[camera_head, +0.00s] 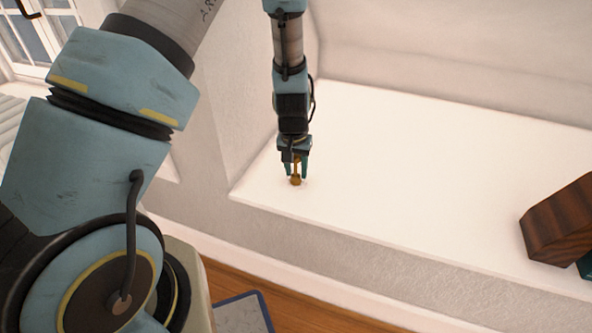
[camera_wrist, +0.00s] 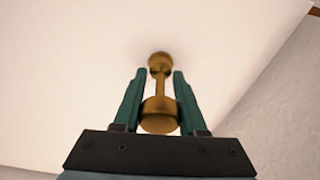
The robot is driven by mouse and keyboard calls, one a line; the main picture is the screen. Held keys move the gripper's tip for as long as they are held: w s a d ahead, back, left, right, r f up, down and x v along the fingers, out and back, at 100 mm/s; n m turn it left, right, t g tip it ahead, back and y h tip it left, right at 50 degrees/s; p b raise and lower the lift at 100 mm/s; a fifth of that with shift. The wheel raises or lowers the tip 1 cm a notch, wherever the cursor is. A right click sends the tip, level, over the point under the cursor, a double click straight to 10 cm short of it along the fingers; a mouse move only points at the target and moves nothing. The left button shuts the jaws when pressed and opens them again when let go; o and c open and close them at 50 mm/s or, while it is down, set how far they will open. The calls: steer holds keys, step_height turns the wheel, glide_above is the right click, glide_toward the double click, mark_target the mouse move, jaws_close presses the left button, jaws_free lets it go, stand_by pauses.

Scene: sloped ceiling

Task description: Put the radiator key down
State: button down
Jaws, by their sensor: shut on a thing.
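The radiator key (camera_head: 296,181) is a small brass-coloured piece with a thin shaft and a rounded knob at each end. My gripper (camera_head: 296,172) is shut on it and holds it upright over the white ledge (camera_head: 400,170), near the ledge's left front corner. In the wrist view the key (camera_wrist: 160,117) stands between the two green fingers (camera_wrist: 159,90), its far knob pointing at the white surface. A faint shade shows by its lower end; I cannot tell whether it touches the ledge.
A dark wooden block-like object (camera_head: 560,225) stands at the ledge's right end. The ledge between is clear. Its front edge drops to a wooden floor (camera_head: 300,305), where a blue-edged grey item (camera_head: 243,315) lies. A wall rises behind the ledge. A window (camera_head: 30,45) is at the far left.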

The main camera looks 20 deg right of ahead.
steer(key=shift+c, duration=2.3)
jaws_free()
steer(key=shift+f, duration=0.1)
steer(key=r, duration=0.4)
steer(key=s+r+p, duration=0.1)
steer(key=r, duration=0.3)
steer(key=a+r+p, duration=0.1)
steer(key=r, duration=0.3)
steer(key=shift+s+r, duration=0.1)
steer(key=shift+s, duration=0.1)
steer(key=shift+s, duration=0.1)
